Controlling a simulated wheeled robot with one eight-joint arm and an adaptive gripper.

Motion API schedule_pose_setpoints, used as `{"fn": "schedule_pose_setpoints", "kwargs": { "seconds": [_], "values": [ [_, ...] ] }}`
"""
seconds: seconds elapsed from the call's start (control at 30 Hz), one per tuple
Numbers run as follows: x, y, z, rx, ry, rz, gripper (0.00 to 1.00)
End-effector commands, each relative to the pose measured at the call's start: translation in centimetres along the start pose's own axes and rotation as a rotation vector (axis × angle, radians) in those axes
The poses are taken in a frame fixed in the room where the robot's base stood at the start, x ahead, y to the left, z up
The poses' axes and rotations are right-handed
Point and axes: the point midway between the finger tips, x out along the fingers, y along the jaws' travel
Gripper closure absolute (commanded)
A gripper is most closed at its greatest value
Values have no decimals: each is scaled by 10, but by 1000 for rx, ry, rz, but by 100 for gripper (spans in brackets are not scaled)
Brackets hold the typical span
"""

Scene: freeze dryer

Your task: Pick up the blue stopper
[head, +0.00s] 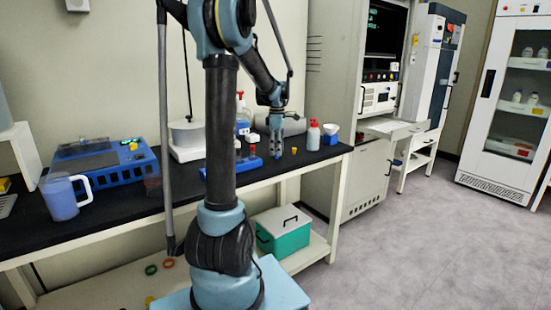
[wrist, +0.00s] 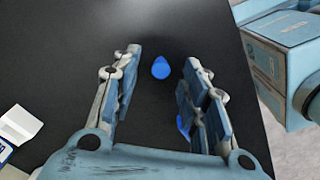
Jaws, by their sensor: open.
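A small bright blue stopper (wrist: 160,68) lies on the black bench top (wrist: 70,45) in the wrist view, in the gap between my fingertips. My gripper (wrist: 161,60) is open, with one finger on each side of the stopper and apart from it. A second blue thing (wrist: 182,125) shows partly behind the right finger; its shape is hidden. In the head view my gripper (head: 275,152) points down over the right part of the bench. I cannot make out the stopper there.
A small yellow item (head: 294,150) stands right beside my gripper. A red-capped bottle (head: 313,138) and a blue-and-white box (head: 331,134) stand farther right. A blue rack (head: 235,168) is to the left, partly behind my arm. A blue pitcher (head: 62,198) stands at far left.

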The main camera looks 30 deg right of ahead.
Motion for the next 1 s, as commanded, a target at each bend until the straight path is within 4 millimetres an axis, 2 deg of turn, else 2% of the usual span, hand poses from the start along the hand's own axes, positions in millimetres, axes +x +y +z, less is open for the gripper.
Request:
{"fn": "schedule_pose_setpoints", "kwargs": {
  "seconds": [0.2, 0.43, 0.7, 1.0],
  "values": [
    [19, 0, 0, 0, 0, 0, 59],
    [20, 0, 0, 0, 0, 0, 59],
    [20, 0, 0, 0, 0, 0, 91],
    [20, 0, 0, 0, 0, 0, 93]
  ]
}}
